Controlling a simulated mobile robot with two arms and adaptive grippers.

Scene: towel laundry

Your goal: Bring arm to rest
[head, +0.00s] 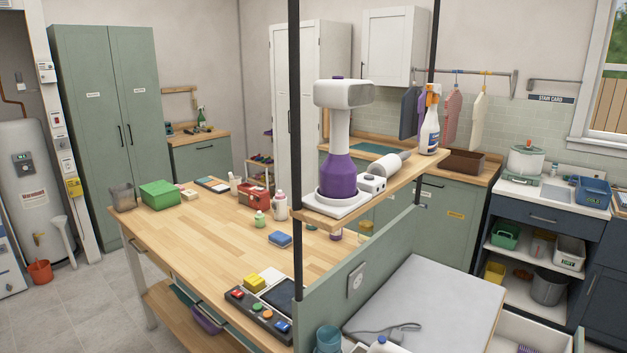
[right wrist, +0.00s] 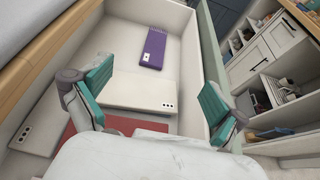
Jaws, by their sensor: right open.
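My right gripper (right wrist: 155,92) shows in the right wrist view with its two teal-padded fingers spread wide apart and nothing between them. It is over a pale, high-walled open compartment (right wrist: 196,45). A purple folded towel (right wrist: 154,47) with a white tag lies at the compartment's far end, well beyond the fingertips. A white slab with dark dots (right wrist: 140,91) lies closer, seen between the fingers. A red flat thing (right wrist: 120,125) is partly hidden below it. Neither gripper shows in the head view.
A wooden table (head: 185,245) holds a green box (head: 160,193) and a button panel (head: 258,316). A raised shelf (head: 395,180) on black posts bears a purple-and-white device (head: 338,175) and a spray bottle (head: 429,125). A pale drawer (head: 520,335) stands open at the lower right.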

